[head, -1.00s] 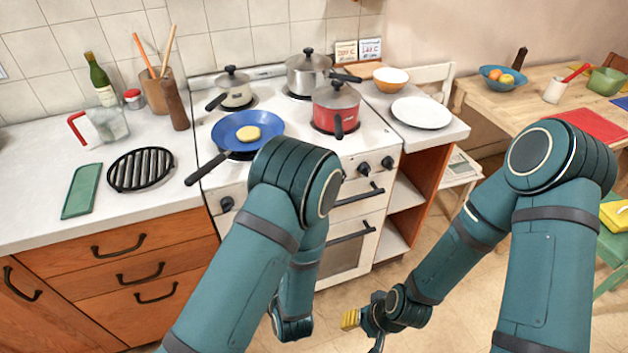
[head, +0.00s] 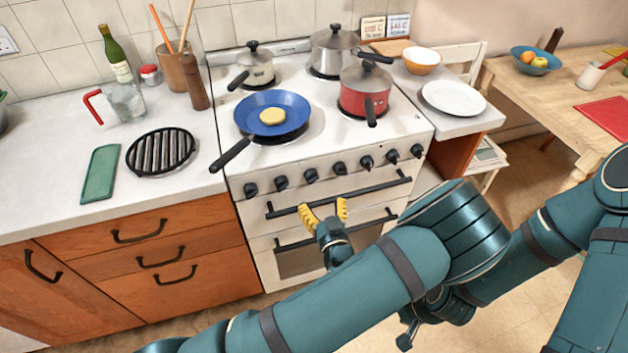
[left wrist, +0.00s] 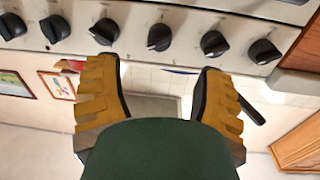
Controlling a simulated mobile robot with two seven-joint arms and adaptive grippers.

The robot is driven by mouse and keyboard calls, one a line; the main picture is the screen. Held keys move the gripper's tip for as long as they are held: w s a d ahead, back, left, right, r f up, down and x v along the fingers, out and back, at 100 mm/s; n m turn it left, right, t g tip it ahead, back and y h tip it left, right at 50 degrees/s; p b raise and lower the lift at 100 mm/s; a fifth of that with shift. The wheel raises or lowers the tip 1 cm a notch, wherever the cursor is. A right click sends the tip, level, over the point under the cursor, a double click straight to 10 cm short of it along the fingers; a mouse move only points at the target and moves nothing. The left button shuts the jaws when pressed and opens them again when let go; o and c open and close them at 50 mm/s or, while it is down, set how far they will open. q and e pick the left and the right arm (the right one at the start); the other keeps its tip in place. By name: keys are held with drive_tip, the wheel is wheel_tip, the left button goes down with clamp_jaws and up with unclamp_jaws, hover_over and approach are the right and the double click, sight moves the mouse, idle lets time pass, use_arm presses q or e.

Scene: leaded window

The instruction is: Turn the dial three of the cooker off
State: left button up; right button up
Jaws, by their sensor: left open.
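The cooker (head: 262,228) has a row of several black dials on its front panel. The third dial from the left (head: 311,176) is in plain sight in the head view. The left wrist view is upside down, and there this dial (left wrist: 159,37) lies just beyond the gap between the fingers, its pointer turned differently from its neighbours. My left gripper (head: 324,211) is open and empty, with yellow fingers, below the dials in front of the oven handle, apart from the dial.
The oven handle (head: 375,188) runs below the dials. Worktops flank the cooker.

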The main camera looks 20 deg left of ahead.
sight(313, 182)
use_arm(q)
drive_tip(key=x, duration=0.8)
drive_tip(key=shift+w+a+b, duration=0.25)
drive_tip(key=shift+w+b, duration=0.05)
drive_tip(key=shift+w, duration=0.05)
clamp_jaws()
